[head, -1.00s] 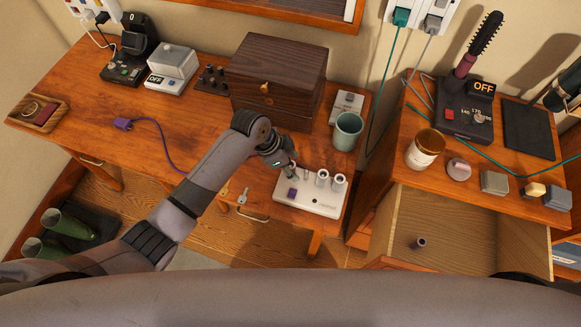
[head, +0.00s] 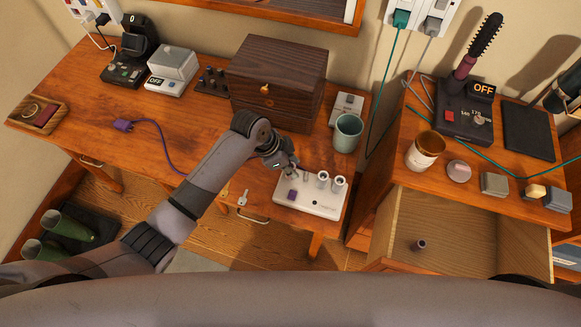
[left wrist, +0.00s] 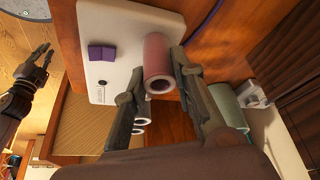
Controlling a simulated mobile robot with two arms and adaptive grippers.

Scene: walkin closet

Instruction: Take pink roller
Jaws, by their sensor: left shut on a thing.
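The pink roller (left wrist: 158,58) shows in the left wrist view between the two fingers of my left gripper (left wrist: 157,72). The gripper is shut on it, over the white roller base (left wrist: 115,20). I cannot tell whether the roller still touches the base. In the head view my left gripper (head: 290,170) is at the base's back left corner and mostly hides the roller. The base (head: 318,204) holds light rollers (head: 323,179) and a purple switch (head: 292,195). My right gripper (left wrist: 42,55) shows at the left of the left wrist view, fingers apart and empty.
A dark wooden box (head: 275,85) stands just behind my left gripper. A green cup (head: 348,132) is right of it. Keys (head: 242,198) lie near the table's front edge. An open drawer (head: 460,235) at the right holds a small dark roller (head: 418,244).

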